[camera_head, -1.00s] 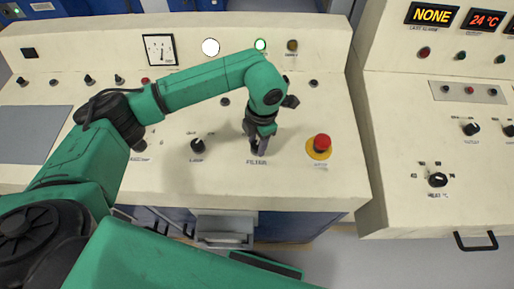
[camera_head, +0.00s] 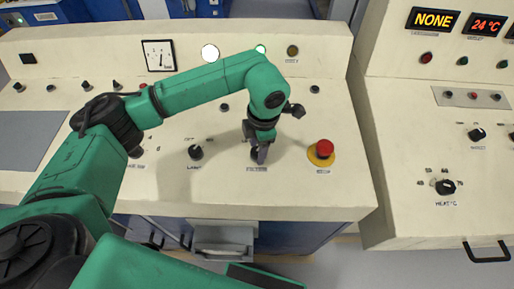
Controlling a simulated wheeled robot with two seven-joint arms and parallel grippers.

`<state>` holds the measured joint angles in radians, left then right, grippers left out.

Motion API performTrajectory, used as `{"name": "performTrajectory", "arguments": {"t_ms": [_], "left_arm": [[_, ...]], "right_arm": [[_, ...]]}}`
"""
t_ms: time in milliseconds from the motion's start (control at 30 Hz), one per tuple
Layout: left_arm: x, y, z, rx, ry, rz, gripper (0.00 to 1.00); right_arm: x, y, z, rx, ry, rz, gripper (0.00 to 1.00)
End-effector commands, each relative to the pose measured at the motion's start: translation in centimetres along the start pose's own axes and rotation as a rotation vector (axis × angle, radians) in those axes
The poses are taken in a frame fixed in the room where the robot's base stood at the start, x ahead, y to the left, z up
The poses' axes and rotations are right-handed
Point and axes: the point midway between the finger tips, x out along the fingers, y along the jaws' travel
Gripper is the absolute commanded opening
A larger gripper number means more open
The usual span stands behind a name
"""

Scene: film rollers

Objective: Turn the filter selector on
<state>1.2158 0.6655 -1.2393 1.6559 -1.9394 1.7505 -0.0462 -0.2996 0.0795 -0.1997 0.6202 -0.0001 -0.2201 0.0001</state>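My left gripper (camera_head: 259,155) points down at the filter selector on the cream console (camera_head: 220,190), just above its label (camera_head: 257,169). The fingers cover the selector knob, so its pointer and position are hidden. The fingertips are small and dark here, and I cannot tell whether they are closed on the knob or only around it. My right gripper is not in view.
A red mushroom button (camera_head: 323,149) on a yellow base stands to the right of my gripper. A black lamp knob (camera_head: 195,152) stands to the left. A second console with a heating knob (camera_head: 446,187) is at the right, past a gap.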

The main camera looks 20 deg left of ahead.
Motion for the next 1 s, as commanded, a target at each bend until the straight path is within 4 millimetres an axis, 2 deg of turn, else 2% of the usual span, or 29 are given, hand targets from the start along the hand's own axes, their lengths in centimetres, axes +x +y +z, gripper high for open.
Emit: {"name": "performTrajectory", "arguments": {"t_ms": [333,467,567,767,900,1000], "left_arm": [[0.1,-0.1,-0.1,0.000,0.004,-0.002,0.76],[-0.9,0.0,0.0,0.000,0.002,-0.001,0.76],[-2.7,-0.1,0.1,0.001,0.000,0.001,0.76],[-8.5,-0.1,0.1,0.001,-0.001,0.002,0.76],[-12.5,0.0,0.0,0.000,0.001,0.004,0.76],[-14.0,0.0,0.0,-0.001,0.002,0.001,0.76]], "right_arm": [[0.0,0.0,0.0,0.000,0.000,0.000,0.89],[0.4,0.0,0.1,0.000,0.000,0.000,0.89],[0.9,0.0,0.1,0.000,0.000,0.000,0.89],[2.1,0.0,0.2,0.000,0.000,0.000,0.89],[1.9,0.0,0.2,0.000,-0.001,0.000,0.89],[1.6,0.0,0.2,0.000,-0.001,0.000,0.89]]}}
